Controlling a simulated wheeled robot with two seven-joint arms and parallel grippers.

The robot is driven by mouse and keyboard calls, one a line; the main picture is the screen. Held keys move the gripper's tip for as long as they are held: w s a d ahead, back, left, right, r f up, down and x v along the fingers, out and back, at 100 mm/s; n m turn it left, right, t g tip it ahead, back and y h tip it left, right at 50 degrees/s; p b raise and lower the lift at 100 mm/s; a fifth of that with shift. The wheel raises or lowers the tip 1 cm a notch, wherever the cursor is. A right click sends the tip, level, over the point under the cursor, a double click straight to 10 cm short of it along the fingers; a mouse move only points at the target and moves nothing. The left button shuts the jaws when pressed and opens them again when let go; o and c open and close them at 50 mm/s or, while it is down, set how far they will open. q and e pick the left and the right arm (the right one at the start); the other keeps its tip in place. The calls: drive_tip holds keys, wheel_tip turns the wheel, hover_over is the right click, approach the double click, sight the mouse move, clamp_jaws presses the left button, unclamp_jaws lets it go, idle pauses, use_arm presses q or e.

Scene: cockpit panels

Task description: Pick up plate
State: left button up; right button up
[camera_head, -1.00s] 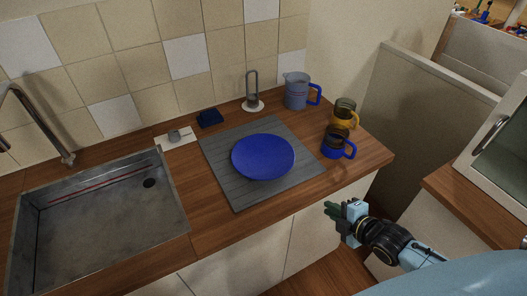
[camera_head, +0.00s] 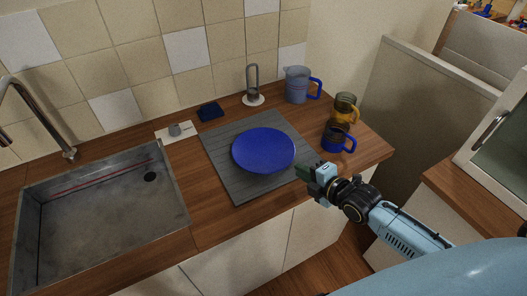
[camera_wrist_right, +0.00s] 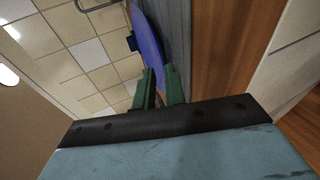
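A round blue plate (camera_head: 263,150) lies on a grey ribbed mat (camera_head: 240,191) on the wooden counter. My right gripper (camera_head: 301,172) is just right of the plate, near the counter's front edge, and does not touch it in the head view. My left gripper is not in view.
A blue mug (camera_head: 336,140), an amber mug (camera_head: 346,108) and a measuring jug (camera_head: 297,84) stand right of and behind the mat. A metal sink (camera_head: 90,222) is at the left. A small dark blue object (camera_head: 210,112) lies behind the mat.

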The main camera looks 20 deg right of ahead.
sight(287, 164)
drive_tip(key=x, duration=0.5)
drive_tip(key=shift+f, duration=0.1)
drive_tip(key=shift+s, duration=0.1)
drive_tip(key=shift+c, duration=0.3)
clamp_jaws()
drive_tip(key=shift+r, duration=0.2)
